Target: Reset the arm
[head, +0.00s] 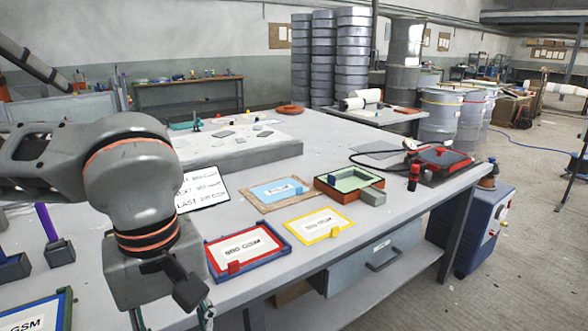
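My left arm comes in from the left, its grey wrist bent down in front of the table. My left gripper (171,316) points down at the bottom edge of the head view, in front of the table's near edge. Its two fingers stand apart with nothing visible between them, so it looks open; the lowest part is cut off by the frame. My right gripper is not in view.
The grey table (300,160) bears a red-and-blue framed tray (246,250), a yellow-framed card (319,225), a blue card (277,190), a green-lined box (350,181) and a red device (440,160). A blue cabinet (484,230) stands right. Floor further right is open.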

